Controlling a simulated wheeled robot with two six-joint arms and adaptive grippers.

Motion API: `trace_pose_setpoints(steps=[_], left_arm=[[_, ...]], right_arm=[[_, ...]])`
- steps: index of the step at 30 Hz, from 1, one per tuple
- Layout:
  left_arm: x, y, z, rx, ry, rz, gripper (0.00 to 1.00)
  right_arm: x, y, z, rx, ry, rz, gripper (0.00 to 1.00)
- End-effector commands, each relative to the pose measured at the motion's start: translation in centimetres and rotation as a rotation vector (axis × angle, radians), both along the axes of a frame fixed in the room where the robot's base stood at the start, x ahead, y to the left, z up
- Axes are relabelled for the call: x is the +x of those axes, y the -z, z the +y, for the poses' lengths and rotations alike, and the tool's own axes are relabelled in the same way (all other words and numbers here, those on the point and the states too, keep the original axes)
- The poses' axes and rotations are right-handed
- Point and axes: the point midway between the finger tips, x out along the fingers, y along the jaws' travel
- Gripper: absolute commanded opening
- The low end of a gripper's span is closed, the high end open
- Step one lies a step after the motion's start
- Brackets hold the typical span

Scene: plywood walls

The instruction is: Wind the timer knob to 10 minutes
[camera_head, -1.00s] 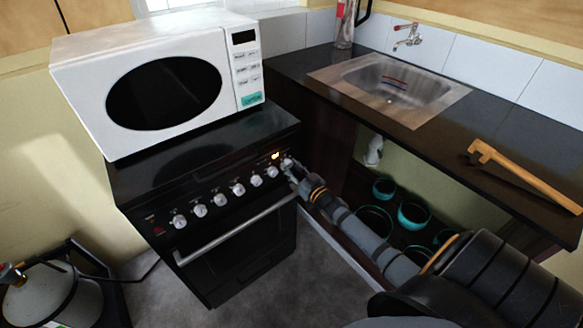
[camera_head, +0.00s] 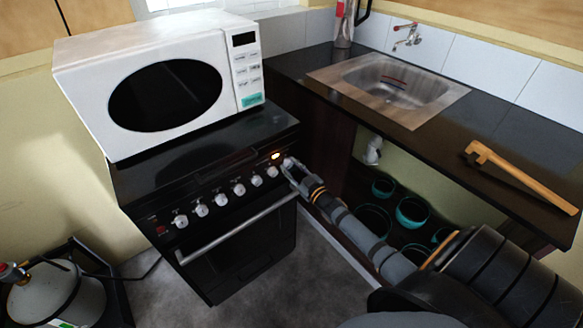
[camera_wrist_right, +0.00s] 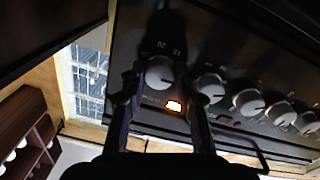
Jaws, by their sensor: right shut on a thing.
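The black stove (camera_head: 240,262) has a row of white knobs along its front panel. The timer knob (camera_wrist_right: 160,72) is the end one, at the panel's right in the head view, beside a lit orange indicator (camera_head: 276,155). In the right wrist view it sits between my fingers, with small numbers printed above it. My right gripper (camera_head: 289,164) reaches in from the lower right and is shut on this knob; it also shows in the right wrist view (camera_wrist_right: 164,90). The knob's exact setting is too small to read. My left gripper is out of view.
A white microwave (camera_head: 245,75) stands on the stove. An oven handle (camera_head: 235,229) runs below the knobs. A counter at right holds a sink (camera_head: 395,85) and an orange wrench-like tool (camera_head: 520,176). Teal bowls (camera_head: 412,213) sit below. A gas cylinder (camera_head: 55,295) stands at lower left.

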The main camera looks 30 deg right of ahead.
Motion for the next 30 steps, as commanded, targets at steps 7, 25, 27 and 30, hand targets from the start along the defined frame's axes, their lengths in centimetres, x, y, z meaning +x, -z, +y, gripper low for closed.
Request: trace_pose_setpoints(steps=[7, 25, 27, 30], left_arm=[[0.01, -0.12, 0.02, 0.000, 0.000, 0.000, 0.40], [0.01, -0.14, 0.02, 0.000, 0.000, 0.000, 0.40], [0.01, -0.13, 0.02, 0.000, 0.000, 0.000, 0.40], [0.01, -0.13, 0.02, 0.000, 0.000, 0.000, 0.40]], right_arm=[[0.01, -0.02, 0.01, -0.040, 0.000, -0.004, 0.00], [0.01, -0.02, 0.02, -0.055, 0.000, -0.005, 0.00], [0.01, -0.02, 0.02, -0.054, 0.000, -0.005, 0.00], [0.01, -0.02, 0.02, -0.054, -0.001, -0.005, 0.43]])
